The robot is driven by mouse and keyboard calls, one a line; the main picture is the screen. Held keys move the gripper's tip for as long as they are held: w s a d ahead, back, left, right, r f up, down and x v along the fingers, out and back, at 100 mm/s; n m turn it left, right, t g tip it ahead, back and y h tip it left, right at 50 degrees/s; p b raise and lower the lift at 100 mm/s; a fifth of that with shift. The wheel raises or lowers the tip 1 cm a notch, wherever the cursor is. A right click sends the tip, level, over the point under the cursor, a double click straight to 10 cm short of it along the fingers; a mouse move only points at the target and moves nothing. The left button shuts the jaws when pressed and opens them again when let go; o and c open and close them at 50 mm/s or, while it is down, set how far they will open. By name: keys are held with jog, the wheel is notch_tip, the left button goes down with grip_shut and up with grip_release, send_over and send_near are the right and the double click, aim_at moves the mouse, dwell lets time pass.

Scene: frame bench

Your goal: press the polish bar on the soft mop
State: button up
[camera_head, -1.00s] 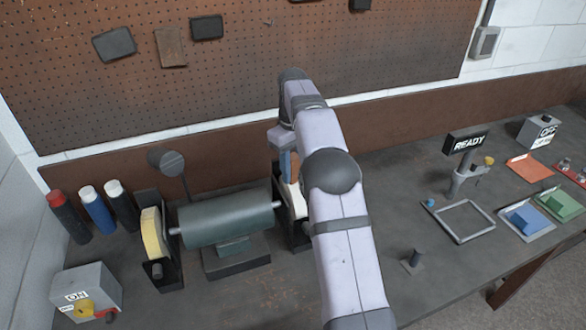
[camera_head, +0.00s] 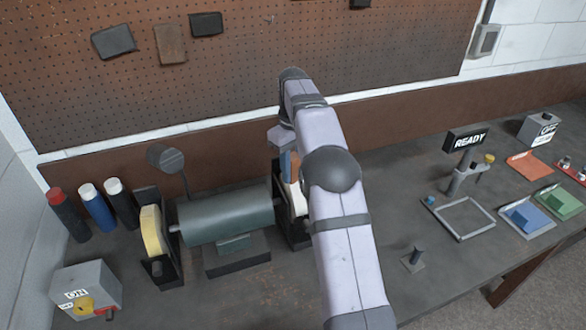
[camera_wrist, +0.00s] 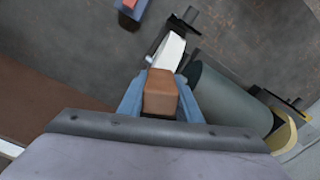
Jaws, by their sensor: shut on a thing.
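My gripper (camera_wrist: 160,100) is shut on a brown polish bar (camera_wrist: 160,90), held between its blue fingers. The bar also shows in the head view (camera_head: 295,166), partly behind my arm. The white soft mop (camera_wrist: 171,50) is on the right end of the motor (camera_head: 226,220); in the head view the mop (camera_head: 297,200) is partly hidden by my arm. The bar's end overlaps the mop's near edge in the wrist view. I cannot tell whether they touch.
A yellow wheel (camera_head: 153,232) is on the motor's left end. A switch box (camera_head: 87,287) reads ON. A sign (camera_head: 466,140) reads READY. Another box (camera_head: 538,131) reads OFF. Several bottles (camera_head: 98,207) stand at the left. An empty frame (camera_head: 466,237) and coloured trays (camera_head: 527,233) lie at the right.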

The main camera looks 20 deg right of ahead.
aim_at(293, 156)
dwell(0.5)
notch_tip(293, 156, up, 3)
jog(key=p, duration=0.3)
jog(key=shift+r+p, duration=1.05)
jog(key=shift+r, duration=1.5)
jog(key=shift+d+f, duration=0.1)
